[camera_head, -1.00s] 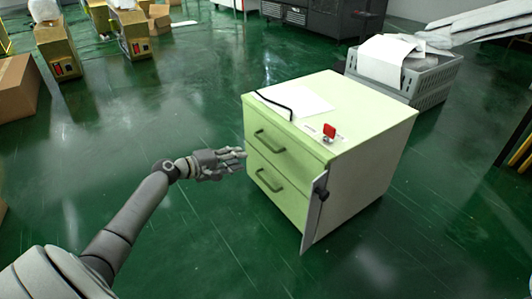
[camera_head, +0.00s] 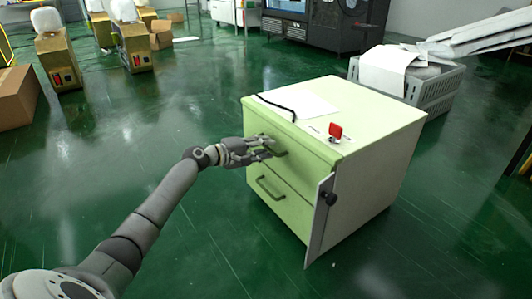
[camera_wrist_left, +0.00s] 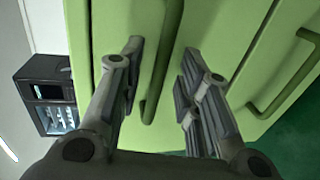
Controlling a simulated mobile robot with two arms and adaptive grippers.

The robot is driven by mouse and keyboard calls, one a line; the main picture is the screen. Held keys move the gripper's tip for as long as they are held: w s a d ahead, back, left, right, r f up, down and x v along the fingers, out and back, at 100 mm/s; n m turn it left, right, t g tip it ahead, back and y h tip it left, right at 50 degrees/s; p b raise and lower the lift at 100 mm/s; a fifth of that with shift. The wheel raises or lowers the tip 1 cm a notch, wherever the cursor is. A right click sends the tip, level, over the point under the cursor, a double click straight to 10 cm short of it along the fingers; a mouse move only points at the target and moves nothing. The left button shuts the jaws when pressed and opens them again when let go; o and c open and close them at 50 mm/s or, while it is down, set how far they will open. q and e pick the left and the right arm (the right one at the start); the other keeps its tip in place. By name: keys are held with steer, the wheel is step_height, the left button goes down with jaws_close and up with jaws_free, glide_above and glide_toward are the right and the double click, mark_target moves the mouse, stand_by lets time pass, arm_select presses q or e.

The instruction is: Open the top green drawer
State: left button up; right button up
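A pale green drawer cabinet (camera_head: 380,145) stands on the floor, with a top drawer and a lower drawer on its front. The top green drawer (camera_head: 312,170) appears shut. Its bar handle (camera_head: 282,152) is partly hidden by my left gripper (camera_head: 268,148). In the left wrist view, the fingers of my left gripper (camera_wrist_left: 160,85) are spread, with the top handle (camera_wrist_left: 163,60) between them; I cannot tell if they touch it. The lower drawer (camera_head: 285,205) has its own handle (camera_head: 268,188), also in the wrist view (camera_wrist_left: 290,80). My right gripper is not in view.
A narrow panel (camera_head: 320,222) with a dark knob stands out at the cabinet's front right edge. Paper, a black cable and a red item (camera_head: 335,131) lie on top. A grey crate (camera_head: 436,88) stands behind.

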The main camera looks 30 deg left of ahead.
arm_select(q)
steer(key=shift+w+d, duration=0.2)
steer(key=shift+w, duration=0.3)
steer(key=shift+c, duration=0.5)
steer(key=shift+f, duration=0.1)
jaws_close()
